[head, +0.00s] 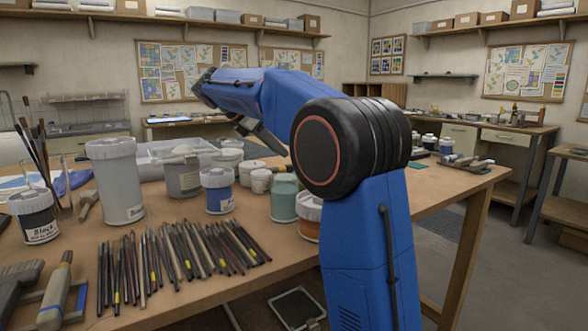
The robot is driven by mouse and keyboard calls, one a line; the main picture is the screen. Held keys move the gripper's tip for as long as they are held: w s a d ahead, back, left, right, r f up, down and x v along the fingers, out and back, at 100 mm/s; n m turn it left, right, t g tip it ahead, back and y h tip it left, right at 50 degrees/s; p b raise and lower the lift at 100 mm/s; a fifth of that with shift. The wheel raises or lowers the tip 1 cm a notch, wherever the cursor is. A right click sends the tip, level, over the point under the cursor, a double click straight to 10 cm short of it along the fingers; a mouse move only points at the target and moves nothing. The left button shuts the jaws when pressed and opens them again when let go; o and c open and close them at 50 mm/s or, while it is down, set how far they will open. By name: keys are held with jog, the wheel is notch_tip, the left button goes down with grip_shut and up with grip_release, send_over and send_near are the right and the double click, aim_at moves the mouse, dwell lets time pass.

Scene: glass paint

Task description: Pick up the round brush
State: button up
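A row of many thin brushes or pencils (172,262) with dark, brown and yellow-banded handles lies on the wooden table (425,197). Several tall brushes (38,145) stand upright at the far left edge, behind the black paint jar. I cannot tell which of these is the round brush, as the tips are too small to make out. My blue arm rises at the right of the table and reaches to the upper left, above the jars.
A tall white-lidded jar (118,180), a black paint jar (34,214), a blue jar (217,190) and a teal jar (284,198) stand behind and beside the row. Grey-handled tools (62,290) lie front left. Bare tabletop shows right of my arm.

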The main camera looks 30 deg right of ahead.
jog(key=shift+x, duration=3.7)
jog(key=shift+f, duration=0.1)
grip_shut()
